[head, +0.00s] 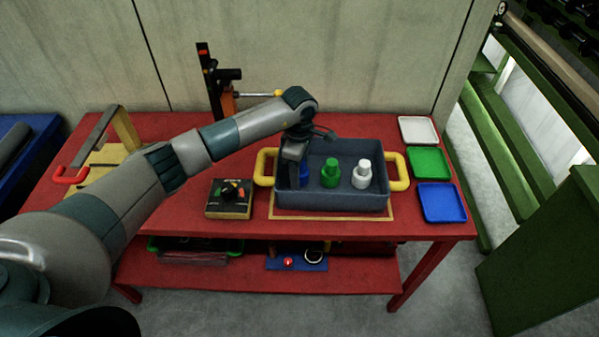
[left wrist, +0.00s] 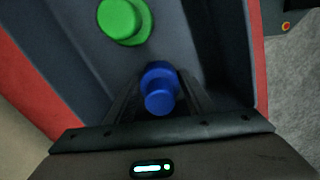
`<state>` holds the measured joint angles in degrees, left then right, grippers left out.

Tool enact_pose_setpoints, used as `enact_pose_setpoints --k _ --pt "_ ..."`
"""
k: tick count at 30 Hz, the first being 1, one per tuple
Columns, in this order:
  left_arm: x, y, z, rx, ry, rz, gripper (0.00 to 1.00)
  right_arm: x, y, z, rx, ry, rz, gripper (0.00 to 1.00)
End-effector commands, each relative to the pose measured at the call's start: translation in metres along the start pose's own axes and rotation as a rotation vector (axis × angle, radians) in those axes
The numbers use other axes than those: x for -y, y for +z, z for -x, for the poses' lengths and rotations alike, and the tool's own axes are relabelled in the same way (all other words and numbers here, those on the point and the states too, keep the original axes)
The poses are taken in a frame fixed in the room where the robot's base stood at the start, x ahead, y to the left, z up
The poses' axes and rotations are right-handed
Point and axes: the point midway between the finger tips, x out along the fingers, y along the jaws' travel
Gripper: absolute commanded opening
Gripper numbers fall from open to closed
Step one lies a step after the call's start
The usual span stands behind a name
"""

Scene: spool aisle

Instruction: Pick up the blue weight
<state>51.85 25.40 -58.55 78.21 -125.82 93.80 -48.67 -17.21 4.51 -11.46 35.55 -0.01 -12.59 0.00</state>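The blue weight (head: 306,174) stands at the left end of the grey-blue bin (head: 340,200), partly hidden by my left gripper (head: 291,172). In the left wrist view the blue weight (left wrist: 159,88) is between the two dark fingers of my left gripper (left wrist: 161,75). The fingers lie close along both its sides. I cannot tell whether they press on it. The weight appears to be down in the bin, not clearly raised. My right gripper is not in view.
A green weight (head: 330,174) and a white weight (head: 362,175) stand right of the blue one. The bin has yellow handles (head: 398,172). White, green and blue trays (head: 442,203) line the red table's right side. A black box (head: 229,199) sits left of the bin.

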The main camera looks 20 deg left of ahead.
Motion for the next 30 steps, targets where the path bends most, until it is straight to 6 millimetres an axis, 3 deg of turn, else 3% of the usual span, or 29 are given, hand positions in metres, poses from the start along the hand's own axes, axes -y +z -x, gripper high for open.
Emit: enact_pose_setpoints --k 1,4,17,30 --pt "0.000 0.000 0.000 0.000 0.000 0.000 0.36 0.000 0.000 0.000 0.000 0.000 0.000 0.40" --pt "0.000 0.000 0.000 0.000 0.000 0.000 0.14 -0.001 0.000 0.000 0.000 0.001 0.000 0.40" --pt "-0.001 0.000 0.009 0.001 0.003 0.000 0.14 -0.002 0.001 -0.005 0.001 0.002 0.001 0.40" --pt "-0.001 0.000 0.073 0.000 0.005 -0.002 0.14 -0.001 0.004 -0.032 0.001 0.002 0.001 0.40"
